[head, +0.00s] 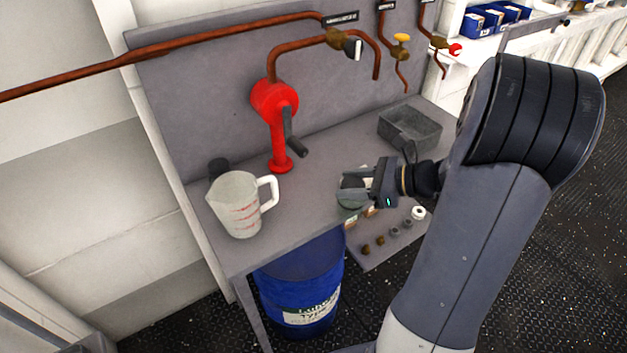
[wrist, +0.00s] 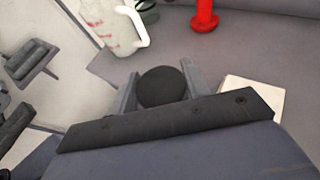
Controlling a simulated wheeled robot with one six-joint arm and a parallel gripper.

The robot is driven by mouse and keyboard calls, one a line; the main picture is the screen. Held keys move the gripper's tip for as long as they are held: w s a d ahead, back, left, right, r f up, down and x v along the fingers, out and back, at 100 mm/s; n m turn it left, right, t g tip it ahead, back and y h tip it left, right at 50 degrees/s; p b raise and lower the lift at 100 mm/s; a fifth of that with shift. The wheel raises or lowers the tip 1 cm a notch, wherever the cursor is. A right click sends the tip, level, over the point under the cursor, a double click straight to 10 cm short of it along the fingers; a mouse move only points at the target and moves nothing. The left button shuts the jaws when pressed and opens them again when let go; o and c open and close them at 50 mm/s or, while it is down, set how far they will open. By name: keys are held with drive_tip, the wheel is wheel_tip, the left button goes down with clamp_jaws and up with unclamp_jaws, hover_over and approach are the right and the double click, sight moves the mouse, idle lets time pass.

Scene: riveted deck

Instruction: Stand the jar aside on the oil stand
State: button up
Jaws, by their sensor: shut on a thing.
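My gripper (head: 357,188) is shut on a jar, over the front right part of the grey bench of the oil stand (head: 318,203). In the wrist view the jar's round dark lid (wrist: 162,87) sits between the two fingers. The jar's greenish side (head: 350,199) shows below the fingers in the head view; the rest is hidden. The jar looks about upright. I cannot tell whether its base touches the bench.
A white measuring jug (head: 236,207) stands at the left, with a dark-topped thing (head: 218,168) behind it. A red hand pump (head: 278,130) rises at the back. A grey tray (head: 410,128) is at the back right. Bench surface is clear between jug and gripper.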

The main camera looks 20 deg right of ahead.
drive_tip(key=x, duration=0.2)
drive_tip(key=r+x, duration=0.1)
drive_tip(key=x, duration=0.5)
drive_tip(key=shift+w+a+r, duration=0.25)
drive_tip(key=shift+a, duration=0.2)
drive_tip(key=shift+f, duration=0.1)
drive_tip(key=shift+f, duration=0.15)
drive_tip(key=o, duration=1.3)
drive_tip(key=shift+o, duration=0.2)
